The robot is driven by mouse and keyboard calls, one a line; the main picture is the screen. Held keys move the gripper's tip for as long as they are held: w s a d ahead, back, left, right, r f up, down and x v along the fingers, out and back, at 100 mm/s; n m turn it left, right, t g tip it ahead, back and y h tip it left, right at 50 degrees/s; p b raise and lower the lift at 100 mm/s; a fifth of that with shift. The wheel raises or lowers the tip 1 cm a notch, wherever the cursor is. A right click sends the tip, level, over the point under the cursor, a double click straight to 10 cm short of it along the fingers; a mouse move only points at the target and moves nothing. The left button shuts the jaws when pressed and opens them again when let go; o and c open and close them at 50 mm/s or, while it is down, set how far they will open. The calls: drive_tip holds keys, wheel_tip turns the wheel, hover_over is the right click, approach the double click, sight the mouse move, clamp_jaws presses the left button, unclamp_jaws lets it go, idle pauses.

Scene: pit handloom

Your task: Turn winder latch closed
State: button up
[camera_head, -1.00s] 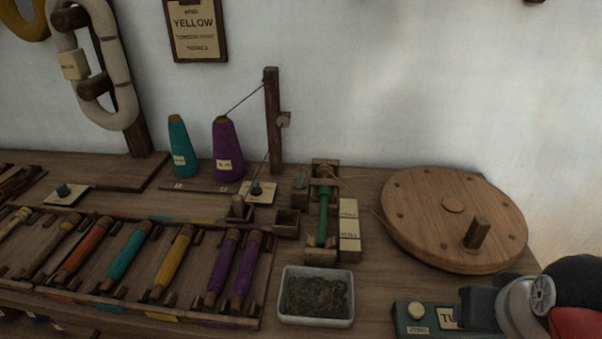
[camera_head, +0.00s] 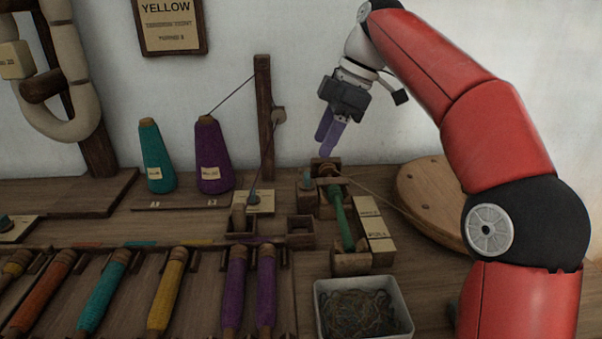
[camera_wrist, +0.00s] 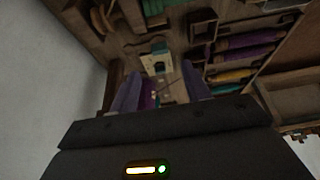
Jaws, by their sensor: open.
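The bobbin winder (camera_head: 350,262) stands on the bench, a wooden frame with a green-wound spindle (camera_head: 341,215) lying along it. A small teal piece (camera_head: 307,180) sits on a block at its rear left; it looks like the latch, but I cannot tell how it is turned. My gripper (camera_head: 324,148) is open and empty, its purple fingers hanging above and behind the winder's rear end. In the wrist view the open fingers (camera_wrist: 162,88) frame a purple cone and a label plate (camera_wrist: 158,62); the latch is not clear there.
A large wooden wheel (camera_head: 425,190) stands to the right, partly behind my arm. A wooden post (camera_head: 264,120) rises left of my gripper. Purple (camera_head: 213,160) and teal (camera_head: 156,160) yarn cones stand further left. A white tray of scraps (camera_head: 362,310) is in front.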

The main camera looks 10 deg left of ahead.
sight(307, 175)
drive_tip(key=b+x, duration=0.3)
drive_tip(key=x, duration=0.4)
drive_tip(key=shift+a+f, duration=0.15)
drive_tip(key=shift+f, duration=0.1)
drive_tip(key=shift+c, duration=0.5)
drive_tip(key=c, duration=0.9)
